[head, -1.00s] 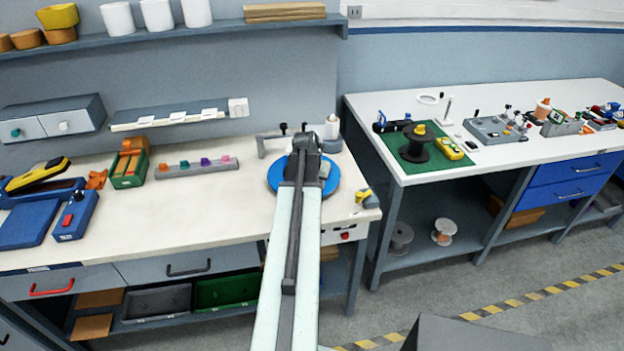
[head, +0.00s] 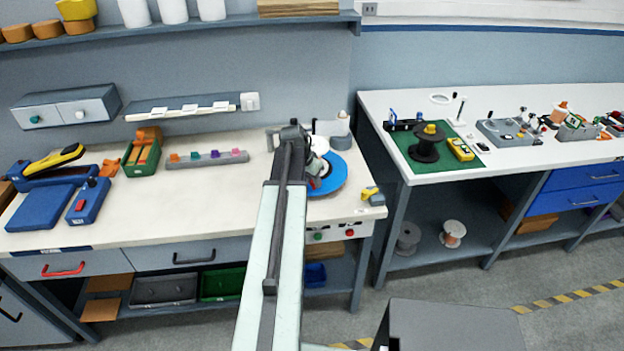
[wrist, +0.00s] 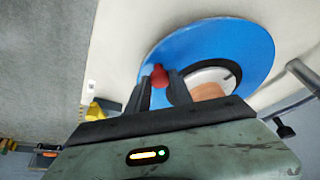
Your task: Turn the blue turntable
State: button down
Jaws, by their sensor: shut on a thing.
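The blue turntable (head: 333,178) lies flat near the right end of the left workbench. My arm covers its left part in the head view. In the wrist view the blue disc (wrist: 225,45) fills the upper middle, with a pale and copper-coloured hub (wrist: 207,88) inside a dark ring. A red knob (wrist: 158,72) stands near the disc's edge. My gripper (wrist: 160,84) has its two dark fingers on either side of this knob, shut on it. The fingertips are hard to make out in the head view.
A grey bracket with a white cylinder (head: 341,127) stands behind the turntable. A yellow and grey item (head: 372,196) lies right of it by the bench edge. A row of coloured pegs (head: 207,159) sits to the left. The bench front between is clear.

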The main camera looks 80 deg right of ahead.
jog(key=shift+s+d, duration=0.15)
jog(key=shift+d, duration=0.05)
jog(key=c, duration=1.2)
grip_release()
jog(key=shift+s, duration=0.1)
jog(key=shift+o, duration=0.2)
jog(key=shift+r, duration=0.1)
jog(key=p+v, duration=0.7)
jog(key=shift+a+r, duration=0.2)
jog(key=shift+r, duration=0.05)
